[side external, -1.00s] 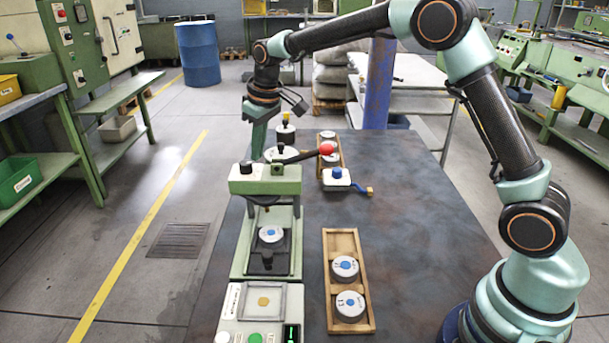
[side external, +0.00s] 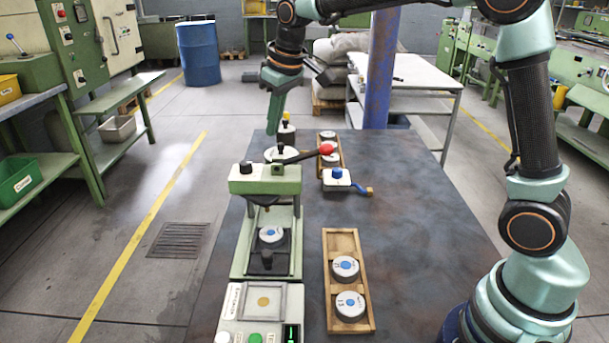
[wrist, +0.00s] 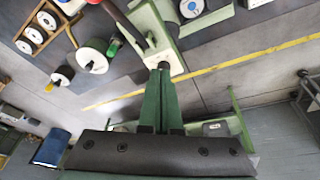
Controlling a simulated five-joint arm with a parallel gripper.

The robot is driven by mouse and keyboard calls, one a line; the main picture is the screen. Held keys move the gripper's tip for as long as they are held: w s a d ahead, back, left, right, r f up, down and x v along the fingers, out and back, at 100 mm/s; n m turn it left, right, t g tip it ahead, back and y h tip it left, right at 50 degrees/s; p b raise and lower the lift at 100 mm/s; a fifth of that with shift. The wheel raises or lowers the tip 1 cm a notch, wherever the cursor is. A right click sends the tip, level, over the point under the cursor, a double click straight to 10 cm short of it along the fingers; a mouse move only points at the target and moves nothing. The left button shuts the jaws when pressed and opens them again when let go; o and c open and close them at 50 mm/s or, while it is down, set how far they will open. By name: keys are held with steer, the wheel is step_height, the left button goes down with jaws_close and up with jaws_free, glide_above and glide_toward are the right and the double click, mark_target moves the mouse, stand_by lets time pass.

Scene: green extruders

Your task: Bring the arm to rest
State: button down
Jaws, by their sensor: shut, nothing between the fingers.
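My gripper (side external: 271,138) hangs above the far end of the bench in the side view, with its green fingers pointing down. In the wrist view my gripper (wrist: 159,70) has both fingers pressed together with nothing between them. The green press (side external: 265,185) stands nearer the camera, its black lever ending in a red knob (side external: 326,148). A white-topped disc (side external: 271,234) sits in the press. In the picture the fingertips are just above the press top and behind it. Whether they touch anything cannot be told.
A wooden tray (side external: 328,240) holds two blue-centred discs. Another tray (side external: 342,143) with discs lies farther back, by a white block with a blue knob (side external: 337,180). A blue post (side external: 379,85) rises behind the bench (side external: 420,245). The bench's right part is mostly clear.

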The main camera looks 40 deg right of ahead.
steer(key=s+d+m+t, duration=0.2)
steer(key=s+d, duration=0.1)
steer(key=s, duration=1.8)
steer(key=shift+s+d+f, duration=0.2)
steer(key=shift+f, duration=0.2)
